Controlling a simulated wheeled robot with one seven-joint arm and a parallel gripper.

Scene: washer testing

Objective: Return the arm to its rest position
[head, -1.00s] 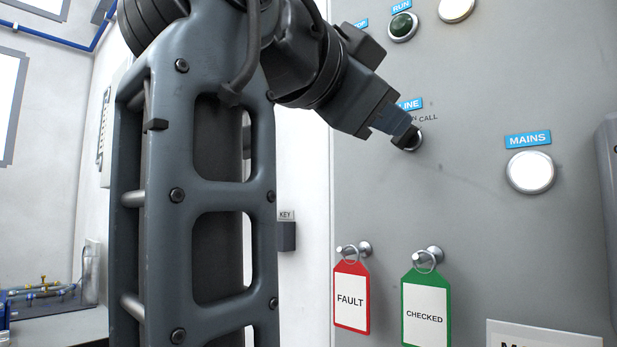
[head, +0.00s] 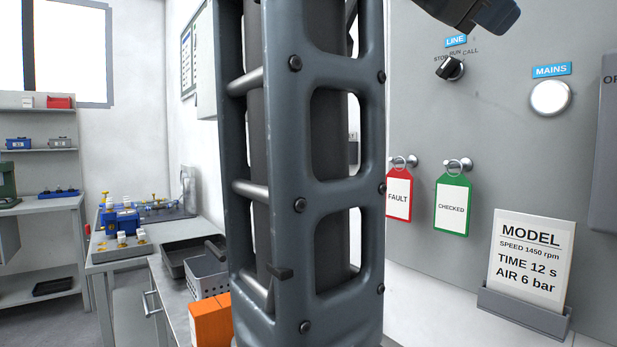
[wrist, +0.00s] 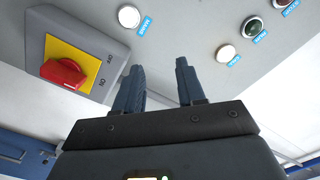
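My gripper shows partly at the top right of the head view (head: 497,14), above the LINE label and apart from the panel's controls. In the wrist view my gripper (wrist: 159,68) has its two dark fingers spread, with nothing between them.
The grey panel (head: 420,110) stands close on the right. It carries a black selector knob (head: 450,68), a white MAINS lamp (head: 550,98), and red FAULT (head: 398,195) and green CHECKED (head: 453,203) tags. A red switch (wrist: 63,72) juts out in the wrist view.

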